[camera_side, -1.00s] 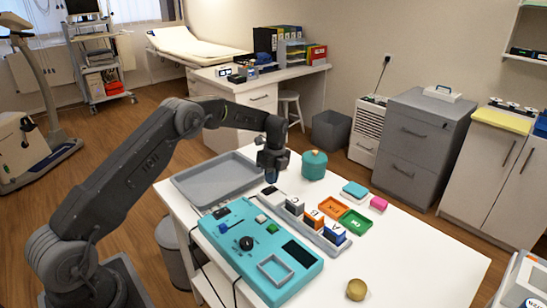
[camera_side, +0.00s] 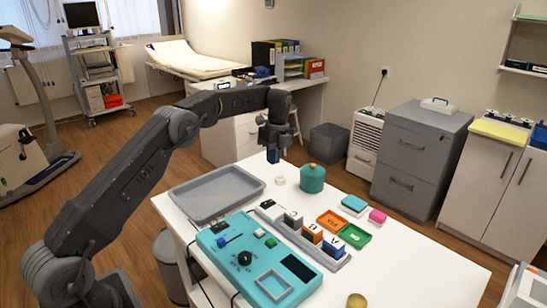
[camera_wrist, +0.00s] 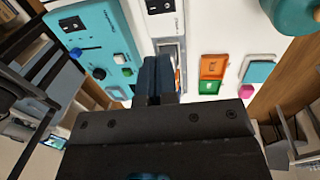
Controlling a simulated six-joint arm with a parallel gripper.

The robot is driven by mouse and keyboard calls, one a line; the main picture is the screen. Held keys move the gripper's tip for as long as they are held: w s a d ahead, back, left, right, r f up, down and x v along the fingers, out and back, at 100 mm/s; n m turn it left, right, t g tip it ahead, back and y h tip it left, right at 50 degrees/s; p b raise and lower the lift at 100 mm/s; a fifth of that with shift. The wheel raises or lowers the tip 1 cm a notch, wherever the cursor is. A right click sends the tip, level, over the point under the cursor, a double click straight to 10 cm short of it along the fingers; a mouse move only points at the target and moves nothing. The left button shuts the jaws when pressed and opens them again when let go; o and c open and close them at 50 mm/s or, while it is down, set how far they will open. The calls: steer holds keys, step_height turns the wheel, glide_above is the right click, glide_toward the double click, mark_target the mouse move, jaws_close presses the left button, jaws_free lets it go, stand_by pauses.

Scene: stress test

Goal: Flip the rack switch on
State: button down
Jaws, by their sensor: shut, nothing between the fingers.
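The grey rack (camera_side: 306,246) lies on the white table with several coloured blocks in it. A black rocker switch (camera_side: 268,205) sits on a light plate at its far end; it also shows at the top edge of the wrist view (camera_wrist: 159,5). Which way the rocker is set is too small to tell. My gripper (camera_side: 274,157) is above the table's far side, higher than the rack and apart from the switch. In the wrist view my dark blue fingers (camera_wrist: 155,72) are together and empty, covering part of the rack.
A teal control panel (camera_side: 232,268) with a knob, slider and its own black rocker (camera_wrist: 72,24) lies beside the rack. A grey tray (camera_side: 205,210), a teal jar (camera_side: 312,180), orange and green trays (camera_side: 356,240) and a gold knob (camera_side: 356,300) stand around.

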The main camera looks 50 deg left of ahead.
mark_target(265, 203)
steer(key=shift+s, duration=0.1)
steer(key=shift+s+r, duration=0.15)
steer(key=shift+s, duration=0.4)
steer(key=f, duration=0.4)
steer(key=s+f, duration=0.1)
steer(key=f, duration=0.4)
steer(key=s+f, duration=0.1)
steer(key=f, duration=0.4)
steer(key=shift+s+f, duration=0.15)
steer(key=shift+f, duration=0.25)
